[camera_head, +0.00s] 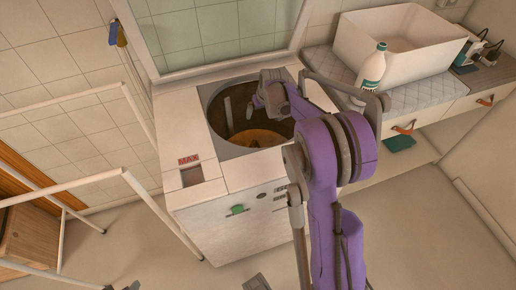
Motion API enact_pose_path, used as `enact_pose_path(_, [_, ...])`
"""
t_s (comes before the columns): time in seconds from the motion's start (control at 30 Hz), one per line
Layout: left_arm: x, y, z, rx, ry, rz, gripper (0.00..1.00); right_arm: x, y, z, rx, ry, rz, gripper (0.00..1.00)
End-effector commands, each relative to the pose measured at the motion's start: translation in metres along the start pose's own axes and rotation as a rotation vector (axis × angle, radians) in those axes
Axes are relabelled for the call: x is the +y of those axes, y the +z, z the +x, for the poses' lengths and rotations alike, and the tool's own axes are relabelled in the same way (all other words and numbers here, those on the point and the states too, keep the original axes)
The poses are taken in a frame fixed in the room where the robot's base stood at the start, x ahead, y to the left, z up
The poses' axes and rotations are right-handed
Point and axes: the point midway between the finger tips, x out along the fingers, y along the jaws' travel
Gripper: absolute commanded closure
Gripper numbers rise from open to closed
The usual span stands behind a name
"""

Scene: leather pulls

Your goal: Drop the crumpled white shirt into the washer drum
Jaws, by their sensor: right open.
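The white top-loading washer (240,190) stands in the middle of the view with its round drum opening (210,92) uncovered. My right gripper (255,104) is open over the drum opening, its fingers pointing left. I see nothing between its fingers. A brown-orange patch shows low inside the drum; I cannot tell what it is. I see no crumpled white shirt in the view; part of the drum's inside is hidden by my right gripper and arm.
A white basin (360,40) and a white bottle with a green label (373,68) stand on the counter at the right. White rack bars (70,190) stand at the left. A dark green cloth (399,144) lies below the drawers. Floor at the lower right is clear.

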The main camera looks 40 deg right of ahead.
Motion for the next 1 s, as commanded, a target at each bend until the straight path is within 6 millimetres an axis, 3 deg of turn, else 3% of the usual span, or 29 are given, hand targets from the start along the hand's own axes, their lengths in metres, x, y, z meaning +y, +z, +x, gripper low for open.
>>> enact_pose_path(0.17, [0.000,0.000,-0.001,0.000,0.000,0.000,0.50,0.000,0.000,-0.011,0.000,0.000,0.000,0.00])
enact_pose_path(0.6, [0.000,-0.004,-0.005,0.002,0.000,0.000,0.50,0.000,0.000,-0.093,0.000,0.000,0.001,0.00])
enact_pose_path(0.8, [0.000,-0.004,-0.005,0.003,0.000,0.000,0.50,0.000,0.000,-0.107,0.000,0.000,0.000,0.00])
enact_pose_path(1.0, [0.000,-0.004,-0.005,0.002,0.000,0.000,0.50,0.000,0.000,-0.108,0.000,0.000,0.000,0.00])
